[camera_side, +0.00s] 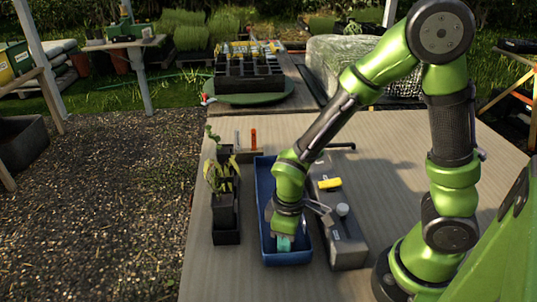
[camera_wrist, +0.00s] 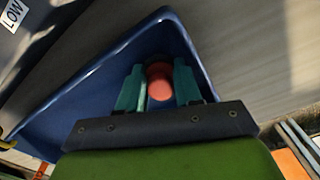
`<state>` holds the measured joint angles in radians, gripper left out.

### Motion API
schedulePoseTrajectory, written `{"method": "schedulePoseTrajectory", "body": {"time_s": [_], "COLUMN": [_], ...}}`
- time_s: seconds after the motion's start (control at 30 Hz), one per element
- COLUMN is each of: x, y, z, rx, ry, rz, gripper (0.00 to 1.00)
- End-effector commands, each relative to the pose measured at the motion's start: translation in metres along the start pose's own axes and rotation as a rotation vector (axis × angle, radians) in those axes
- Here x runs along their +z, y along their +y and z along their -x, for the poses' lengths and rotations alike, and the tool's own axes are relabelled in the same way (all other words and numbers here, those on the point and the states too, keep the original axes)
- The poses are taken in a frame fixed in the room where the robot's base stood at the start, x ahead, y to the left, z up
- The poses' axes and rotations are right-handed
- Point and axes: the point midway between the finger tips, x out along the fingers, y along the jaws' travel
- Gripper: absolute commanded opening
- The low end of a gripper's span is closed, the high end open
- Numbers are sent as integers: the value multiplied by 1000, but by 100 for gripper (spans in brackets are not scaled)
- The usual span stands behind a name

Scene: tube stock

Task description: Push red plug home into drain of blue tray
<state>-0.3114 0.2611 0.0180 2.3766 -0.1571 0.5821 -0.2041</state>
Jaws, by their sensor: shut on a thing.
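The blue tray (camera_side: 287,260) lies on the wooden table, long and narrow; its inside and rim also show in the wrist view (camera_wrist: 82,88). My gripper (camera_side: 284,243) points down inside the tray at its near end. In the wrist view my gripper's two teal fingers (camera_wrist: 159,88) are shut on the red plug (camera_wrist: 160,83), one on each side of it. The plug shows as a round red top close to the tray's narrow end. The drain is hidden under the plug and fingers, so I cannot tell how deep the plug sits. The plug is hidden in the side view.
A grey box (camera_side: 348,247) with a yellow item (camera_side: 329,184) and a knob on top stands close to the tray's right. Potted plants (camera_side: 222,190) in a dark planter stand at its left. A black seedling crate (camera_side: 248,76) is at the back. The table's far right is clear.

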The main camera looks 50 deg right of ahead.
Motion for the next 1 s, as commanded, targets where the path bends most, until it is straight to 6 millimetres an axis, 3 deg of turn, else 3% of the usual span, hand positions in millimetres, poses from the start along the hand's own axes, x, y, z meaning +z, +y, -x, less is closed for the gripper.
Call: {"method": "schedulePoseTrajectory", "body": {"time_s": [0.23,0.27,0.4,0.5,0.67,1.0], "x": [1,1,1,1,0,-1], "y": [-1,-1,-1,-1,0,0], "z": [-6,-6,-6,-4,13,95], "rx": [-2,-2,-2,-2,-1,-1], "ry": [-4,-4,-5,-4,2,9], "rz": [-5,-5,-5,-3,-3,-5], "gripper": [3,36,57,64,64,64]}}
